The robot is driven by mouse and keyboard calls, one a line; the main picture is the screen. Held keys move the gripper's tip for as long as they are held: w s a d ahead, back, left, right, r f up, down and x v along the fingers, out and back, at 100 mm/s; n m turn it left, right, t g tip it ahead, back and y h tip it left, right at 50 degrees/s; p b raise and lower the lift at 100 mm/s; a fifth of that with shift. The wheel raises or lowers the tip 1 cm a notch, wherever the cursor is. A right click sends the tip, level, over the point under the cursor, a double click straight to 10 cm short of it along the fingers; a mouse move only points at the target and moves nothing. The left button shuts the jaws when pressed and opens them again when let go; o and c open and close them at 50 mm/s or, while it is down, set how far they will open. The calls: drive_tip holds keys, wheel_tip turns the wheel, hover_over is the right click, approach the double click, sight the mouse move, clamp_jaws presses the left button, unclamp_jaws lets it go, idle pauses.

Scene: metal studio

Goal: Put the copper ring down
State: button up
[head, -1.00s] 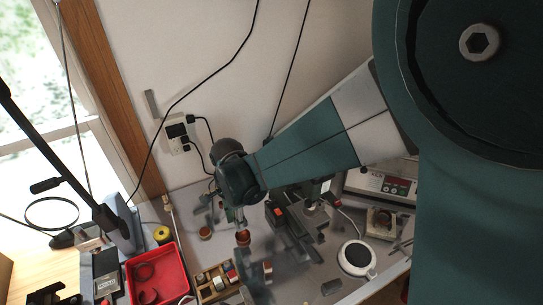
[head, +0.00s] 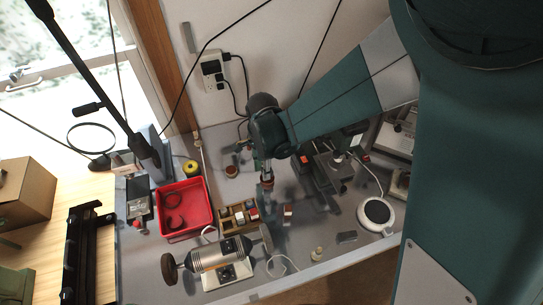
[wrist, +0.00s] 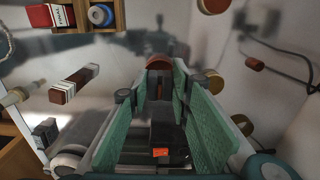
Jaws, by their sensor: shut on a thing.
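My gripper (head: 267,178) points down over the grey bench in the head view, behind the wooden rack. In the wrist view its green-sided fingers (wrist: 160,82) are closed on a copper-coloured piece, the copper ring (wrist: 159,62), held at the fingertips. Only part of the ring shows, and its hole is not visible. A small copper spot, which looks like the same ring (head: 267,184), shows at the fingertips in the head view. I cannot tell whether it touches the bench.
A red tray (head: 205,226) with dark curved pieces and a wooden rack (head: 226,221) of small rolls stand in front left. A grinder motor (head: 207,256) is nearer. A copper-coloured pot (head: 232,171) sits just left of my gripper. A white round device (head: 376,212) stands right.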

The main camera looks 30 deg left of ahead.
drive_tip(key=shift+f, duration=0.9)
drive_tip(key=shift+f+b, duration=0.35)
drive_tip(key=o, duration=0.7)
drive_tip(key=shift+r, duration=0.2)
drive_tip(key=shift+r+p, duration=0.4)
drive_tip(key=shift+r, duration=5.75)
